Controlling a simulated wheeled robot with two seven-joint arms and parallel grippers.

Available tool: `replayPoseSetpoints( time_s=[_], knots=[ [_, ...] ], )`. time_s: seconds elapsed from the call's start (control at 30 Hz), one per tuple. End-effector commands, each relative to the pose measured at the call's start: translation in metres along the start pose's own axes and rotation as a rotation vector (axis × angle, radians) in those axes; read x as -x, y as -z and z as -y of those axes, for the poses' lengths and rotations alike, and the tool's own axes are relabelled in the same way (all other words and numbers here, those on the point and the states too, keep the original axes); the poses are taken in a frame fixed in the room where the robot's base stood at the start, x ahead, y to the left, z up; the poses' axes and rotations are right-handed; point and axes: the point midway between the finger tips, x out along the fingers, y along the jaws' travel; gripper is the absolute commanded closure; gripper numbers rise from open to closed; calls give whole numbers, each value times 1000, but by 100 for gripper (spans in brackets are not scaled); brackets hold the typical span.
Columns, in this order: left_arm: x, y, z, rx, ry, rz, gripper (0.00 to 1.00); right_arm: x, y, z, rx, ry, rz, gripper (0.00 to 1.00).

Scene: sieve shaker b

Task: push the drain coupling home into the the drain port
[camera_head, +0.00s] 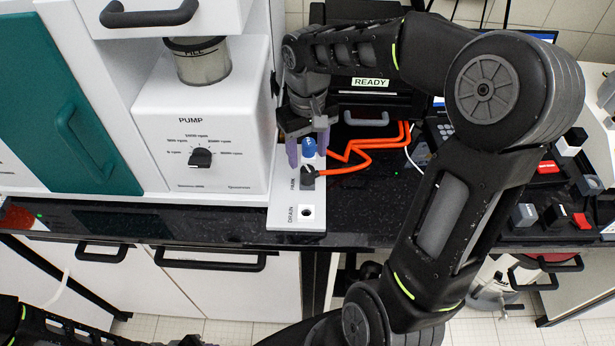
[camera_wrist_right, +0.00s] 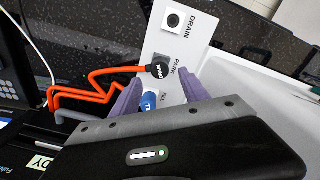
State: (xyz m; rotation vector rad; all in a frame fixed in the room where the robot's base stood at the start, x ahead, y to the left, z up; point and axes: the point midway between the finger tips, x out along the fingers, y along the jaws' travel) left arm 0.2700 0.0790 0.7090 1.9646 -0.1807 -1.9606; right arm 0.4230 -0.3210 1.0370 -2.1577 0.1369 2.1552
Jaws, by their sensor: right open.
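The drain coupling appears to be the dark round-headed plug (camera_head: 308,177) with an orange hose, at the spot marked PARK. It also shows in the right wrist view (camera_wrist_right: 158,69). The drain port (camera_head: 307,213) is an empty dark hole in a white block at the panel's near end, also clear in the wrist view (camera_wrist_right: 173,20). My right gripper (camera_head: 307,152) is open, its purple fingers either side of a blue fitting (camera_head: 309,147). Whether they touch it, I cannot tell. The coupling lies just beyond the fingertips in the wrist view. My left gripper is out of view.
The white panel (camera_head: 285,222) lies along the black worktop (camera_head: 190,222). A white pump cabinet (camera_head: 200,130) stands to its left. The orange hose (camera_head: 355,152) loops to the right and back. Dark blocks (camera_head: 555,218) stand at the far right.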

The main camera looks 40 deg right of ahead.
Motion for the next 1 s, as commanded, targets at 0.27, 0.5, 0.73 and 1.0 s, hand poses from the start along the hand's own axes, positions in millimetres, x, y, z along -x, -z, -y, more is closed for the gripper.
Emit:
replayPoseSetpoints(
  time_s=[0.27, 0.5, 0.73, 1.0],
  knots=[
    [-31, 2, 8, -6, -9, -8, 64, -44, 0, 0, 0, 0, 1, 47],
    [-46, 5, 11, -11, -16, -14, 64, -66, 0, 0, 0, 0, 2, 47],
    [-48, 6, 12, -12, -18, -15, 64, -71, 0, 0, 0, 0, 1, 47],
    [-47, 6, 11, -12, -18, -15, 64, -71, 0, 0, 0, 0, 1, 47]
  ],
)
